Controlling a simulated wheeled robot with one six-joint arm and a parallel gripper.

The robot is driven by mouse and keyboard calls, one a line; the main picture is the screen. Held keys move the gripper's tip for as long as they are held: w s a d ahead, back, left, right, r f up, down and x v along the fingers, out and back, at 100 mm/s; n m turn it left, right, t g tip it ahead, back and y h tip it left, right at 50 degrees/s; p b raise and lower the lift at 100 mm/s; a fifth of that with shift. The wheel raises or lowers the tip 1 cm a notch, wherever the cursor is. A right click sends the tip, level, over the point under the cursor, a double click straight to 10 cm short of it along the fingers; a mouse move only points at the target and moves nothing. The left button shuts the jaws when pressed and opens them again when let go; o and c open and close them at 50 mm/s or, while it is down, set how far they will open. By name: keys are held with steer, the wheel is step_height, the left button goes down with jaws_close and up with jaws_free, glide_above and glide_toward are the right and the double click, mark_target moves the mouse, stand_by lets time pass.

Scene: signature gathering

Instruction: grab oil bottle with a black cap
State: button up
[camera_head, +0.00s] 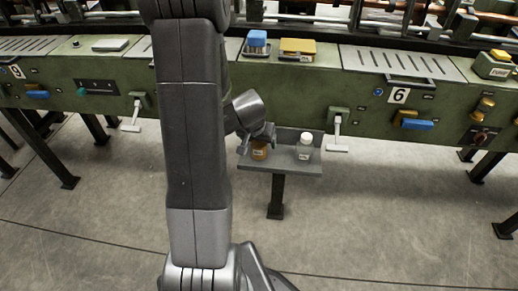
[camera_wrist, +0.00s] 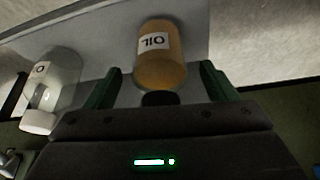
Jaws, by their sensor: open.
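The oil bottle (camera_wrist: 160,62) is amber with a white "OIL" label and a black cap (camera_wrist: 160,99). It appears upside down in the wrist view, between the two green fingers of my gripper (camera_wrist: 161,82). The fingers are apart, with a gap on each side of the bottle. In the head view the amber bottle (camera_head: 259,152) stands at the left of a small grey shelf (camera_head: 290,166). My gripper (camera_head: 263,134) is just above it and hides its top.
A clear bottle with a white cap (camera_head: 305,146) stands to the right on the same shelf; it also shows in the wrist view (camera_wrist: 60,80). A long green machine (camera_head: 300,82) with levers runs behind the shelf. The floor in front is clear.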

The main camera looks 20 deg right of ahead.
steer(key=shift+x, duration=0.9)
steer(key=shift+c, duration=0.5)
steer(key=shift+r, duration=0.1)
steer(key=c, duration=1)
